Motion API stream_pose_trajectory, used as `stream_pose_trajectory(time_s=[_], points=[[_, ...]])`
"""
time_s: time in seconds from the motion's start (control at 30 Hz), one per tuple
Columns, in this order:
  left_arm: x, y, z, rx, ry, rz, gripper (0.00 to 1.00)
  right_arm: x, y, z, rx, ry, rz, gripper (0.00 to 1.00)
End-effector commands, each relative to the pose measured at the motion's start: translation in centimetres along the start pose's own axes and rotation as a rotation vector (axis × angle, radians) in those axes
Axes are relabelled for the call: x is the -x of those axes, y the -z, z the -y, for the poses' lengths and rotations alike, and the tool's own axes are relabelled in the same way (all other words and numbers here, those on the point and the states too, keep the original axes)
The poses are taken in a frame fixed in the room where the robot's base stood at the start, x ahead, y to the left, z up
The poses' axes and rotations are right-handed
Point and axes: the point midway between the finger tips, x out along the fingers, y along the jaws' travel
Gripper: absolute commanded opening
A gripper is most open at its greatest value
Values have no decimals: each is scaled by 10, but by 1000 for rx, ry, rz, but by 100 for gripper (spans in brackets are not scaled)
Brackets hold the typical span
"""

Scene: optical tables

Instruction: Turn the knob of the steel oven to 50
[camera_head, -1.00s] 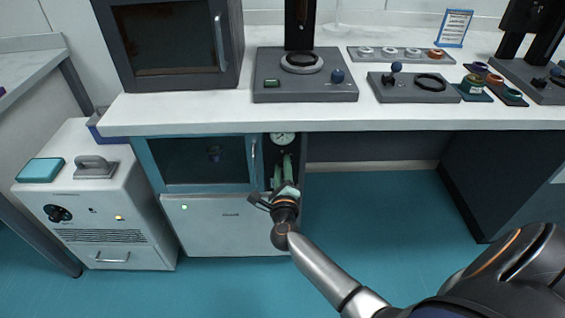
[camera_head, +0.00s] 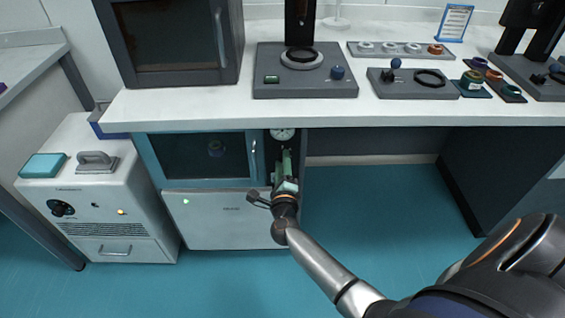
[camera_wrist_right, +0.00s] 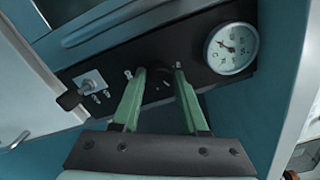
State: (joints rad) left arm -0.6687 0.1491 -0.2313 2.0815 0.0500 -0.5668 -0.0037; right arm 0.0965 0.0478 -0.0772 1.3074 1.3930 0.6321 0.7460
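The oven (camera_head: 163,172) under the bench has a teal frame, a dark window and a narrow control panel on its right. A round white gauge (camera_head: 282,134) tops that panel; it also shows in the right wrist view (camera_wrist_right: 231,48). My right gripper (camera_head: 286,160) is at the panel below the gauge. In the right wrist view its two green fingers (camera_wrist_right: 160,74) stand apart at the dark panel. A dark knob (camera_wrist_right: 163,88) seems to lie between them, mostly lost against the black panel; contact and its setting cannot be read. My left gripper is out of view.
The bench top (camera_head: 340,113) overhangs the oven. Open floor (camera_head: 370,210) lies right of the oven.

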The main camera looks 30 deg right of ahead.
Motion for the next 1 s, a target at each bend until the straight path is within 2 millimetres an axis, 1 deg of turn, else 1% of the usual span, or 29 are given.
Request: stream_pose_trajectory(time_s=[0.03, 0.17, 0.2, 0.47, 0.57, 0.8, 0.9, 1.0], points=[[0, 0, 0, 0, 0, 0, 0, 0, 0, 0, 0, 0, 0, 50], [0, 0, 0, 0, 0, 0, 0, 0, 0, 0, -1, 0, 0, 65], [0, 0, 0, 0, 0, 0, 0, 0, 0, 0, -1, 1, 0, 67], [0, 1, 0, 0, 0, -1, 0, 2, 0, 1, -1, 1, 0, 67], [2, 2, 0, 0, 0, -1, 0, 12, 0, 0, 0, -1, 0, 67], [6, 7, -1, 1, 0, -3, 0, 52, 0, 1, -2, -2, -1, 67], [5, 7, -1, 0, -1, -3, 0, 65, 0, 0, -2, -2, -1, 67], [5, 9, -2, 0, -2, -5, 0, 72, 0, 0, -1, 0, 0, 67]])
